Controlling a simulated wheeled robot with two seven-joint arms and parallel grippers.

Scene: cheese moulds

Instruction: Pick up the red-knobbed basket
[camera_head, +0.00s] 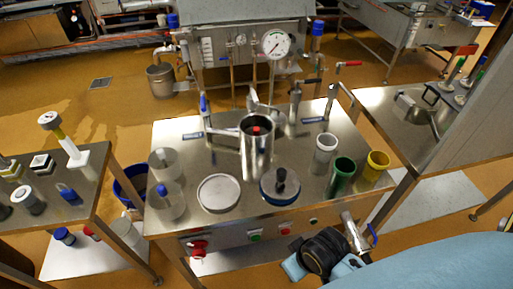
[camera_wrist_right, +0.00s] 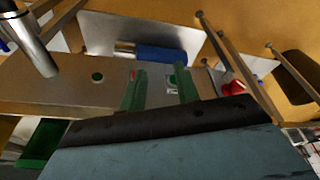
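A tall steel cylinder (camera_head: 257,158) stands upright near the middle of the steel table. A small red knob (camera_head: 256,129) shows inside its open top; the body of the basket under the knob is hidden by the cylinder wall. My right gripper (camera_wrist_right: 158,78) is open and empty, its two green fingers apart in the right wrist view, in front of the table's front panel. In the head view, my right arm comes in from the lower right, well below and right of the cylinder. My left gripper is not in view.
The steel table (camera_head: 330,215) also holds a white disc (camera_head: 218,194), a black-knobbed lid (camera_head: 280,188), and white, green (camera_head: 341,177) and yellow (camera_head: 374,169) cups. Clear containers (camera_head: 165,200) stand at left. A pipe with a valve (camera_head: 355,235) sticks out at the front right.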

